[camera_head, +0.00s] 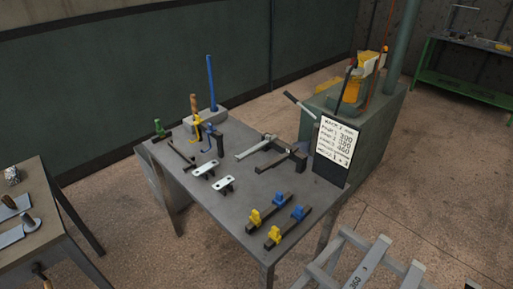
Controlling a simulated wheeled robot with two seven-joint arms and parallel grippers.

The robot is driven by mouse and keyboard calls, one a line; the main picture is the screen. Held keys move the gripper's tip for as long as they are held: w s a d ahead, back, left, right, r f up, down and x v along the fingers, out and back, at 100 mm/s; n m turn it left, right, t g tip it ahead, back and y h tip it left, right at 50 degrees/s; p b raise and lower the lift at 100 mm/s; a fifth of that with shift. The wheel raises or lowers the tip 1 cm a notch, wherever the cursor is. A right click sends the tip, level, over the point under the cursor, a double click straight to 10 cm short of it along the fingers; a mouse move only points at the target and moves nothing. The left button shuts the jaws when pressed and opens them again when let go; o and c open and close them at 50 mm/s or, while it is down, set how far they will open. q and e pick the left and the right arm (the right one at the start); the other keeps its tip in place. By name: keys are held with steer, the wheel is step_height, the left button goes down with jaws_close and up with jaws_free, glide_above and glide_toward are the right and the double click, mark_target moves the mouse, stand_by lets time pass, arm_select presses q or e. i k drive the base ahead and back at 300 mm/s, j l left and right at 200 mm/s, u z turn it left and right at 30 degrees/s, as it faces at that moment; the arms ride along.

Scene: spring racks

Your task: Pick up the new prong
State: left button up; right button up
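A grey metal table (224,218) stands in the middle of the view with several parts on it. I cannot tell for sure which part is the new prong. Two dark bars with yellow and blue pieces, a nearer one (289,227) and a farther one (269,211), lie at the table's front. Two pale plates with holes, one (204,170) behind the other (224,185), lie left of the middle. A light grey bar (253,147) lies near a dark angled piece (285,156) farther back. Neither of my grippers is in view.
A white sign (336,143) with handwritten numbers stands at the table's right edge, before a green cabinet (377,133). A blue rod (211,82) stands upright at the back. A grey frame (374,262) marked 360 is at bottom right. Another table (45,217) is at left.

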mark_target(269, 139)
steer(key=z, duration=3.7)
steer(key=u, duration=3.7)
steer(key=i+j, duration=0.2)
steer(key=j, duration=0.2)
steer(key=i+j, duration=0.15)
steer(key=j, duration=0.25)
steer(key=i+j+u, duration=0.1)
steer(key=j, duration=0.3)
steer(key=i+j, duration=0.05)
steer(key=i, duration=0.05)
